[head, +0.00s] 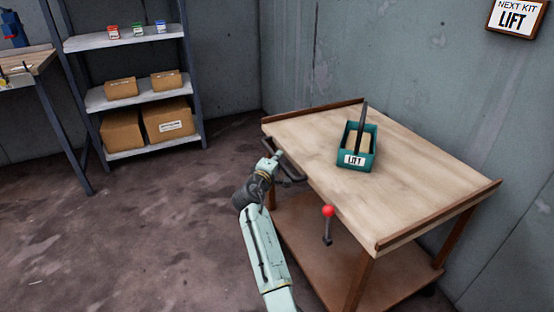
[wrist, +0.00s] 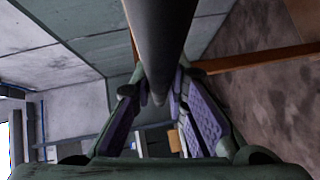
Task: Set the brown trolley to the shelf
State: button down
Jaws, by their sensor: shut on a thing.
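The brown trolley (head: 415,180) stands at the right, along the grey wall, with a pale wooden top and brown end rims. A dark bar handle (head: 293,179) sticks out from its left side. My gripper (head: 274,159) is at this handle and shut on it. In the wrist view the dark bar (wrist: 160,40) runs between the two purple-padded fingers. The shelf (head: 82,43), a grey rack with pale boards, stands at the back left, apart from the trolley.
A teal LIFT box (head: 356,158) with a dark upright handle rests on the trolley top. A red-knobbed lever (head: 328,212) is on the trolley's near side. The shelf holds cardboard boxes (head: 168,118). A workbench (head: 30,62) stands far left. Floor between shelf and trolley is clear.

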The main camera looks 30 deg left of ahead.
jog(key=shift+w+a+r, duration=0.1)
jog(key=shift+a+r, duration=0.05)
jog(key=shift+r, duration=0.1)
jog(key=c, duration=1.6)
grip_release()
jog(key=shift+a+f, duration=0.1)
jog(key=shift+f, duration=0.05)
jog(key=shift+o, duration=0.2)
jog(key=shift+s, duration=0.55)
jog(key=s+d+r, duration=0.1)
jog(key=s, duration=0.9)
jog(key=shift+s+d+r, duration=0.25)
jog(key=shift+s+d, duration=0.1)
